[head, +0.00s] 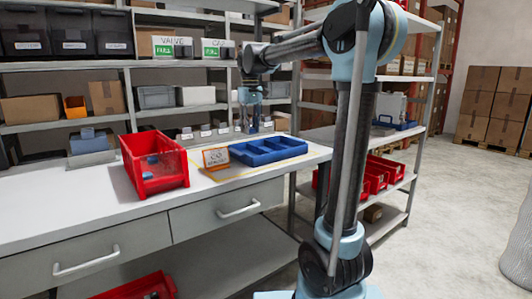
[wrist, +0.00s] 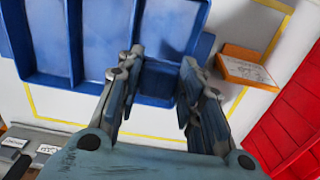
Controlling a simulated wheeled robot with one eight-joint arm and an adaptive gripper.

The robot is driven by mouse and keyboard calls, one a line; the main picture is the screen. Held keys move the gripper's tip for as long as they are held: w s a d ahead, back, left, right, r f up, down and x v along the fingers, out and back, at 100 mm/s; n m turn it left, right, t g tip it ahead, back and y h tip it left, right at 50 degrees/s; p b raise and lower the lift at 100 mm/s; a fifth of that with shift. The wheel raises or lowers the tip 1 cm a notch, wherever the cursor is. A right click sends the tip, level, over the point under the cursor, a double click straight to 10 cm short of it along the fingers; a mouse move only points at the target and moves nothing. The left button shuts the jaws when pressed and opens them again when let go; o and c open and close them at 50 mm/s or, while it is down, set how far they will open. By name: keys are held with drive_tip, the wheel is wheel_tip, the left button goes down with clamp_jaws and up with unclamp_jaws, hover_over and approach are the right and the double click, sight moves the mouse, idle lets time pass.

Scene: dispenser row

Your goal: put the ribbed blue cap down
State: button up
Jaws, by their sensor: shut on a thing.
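My gripper (head: 251,122) hangs above the bench by the blue divided tray (head: 262,158), with its fingers pointing down. In the wrist view my gripper (wrist: 158,75) has its fingers apart, with a dark blue piece, the ribbed blue cap (wrist: 159,84), between them. The fingers are shut on the cap; its ribs are too unclear to make out. The cap shows in front of the tray (wrist: 52,40), near one end of it. I cannot tell its height above the tray. In the head view the cap cannot be made out clearly.
An orange-framed sign (head: 216,158) stands between the tray and a red bin (head: 164,181) holding some pieces. A yellow line (head: 296,155) borders the tray area on the white bench (head: 60,205). Shelves with bins and boxes stand behind. The bench's front left is clear.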

drive_tip(key=shift+w+f, duration=0.2)
drive_tip(key=shift+f, duration=0.05)
wheel_tip(320, 180, down, 5)
drive_tip(key=shift+w+a+r, duration=0.1)
drive_tip(key=shift+a, duration=0.05)
drive_tip(key=shift+f, duration=2.4)
drive_tip(key=o, duration=0.5)
wheel_tip(320, 180, up, 12)
drive_tip(key=shift+r, duration=0.1)
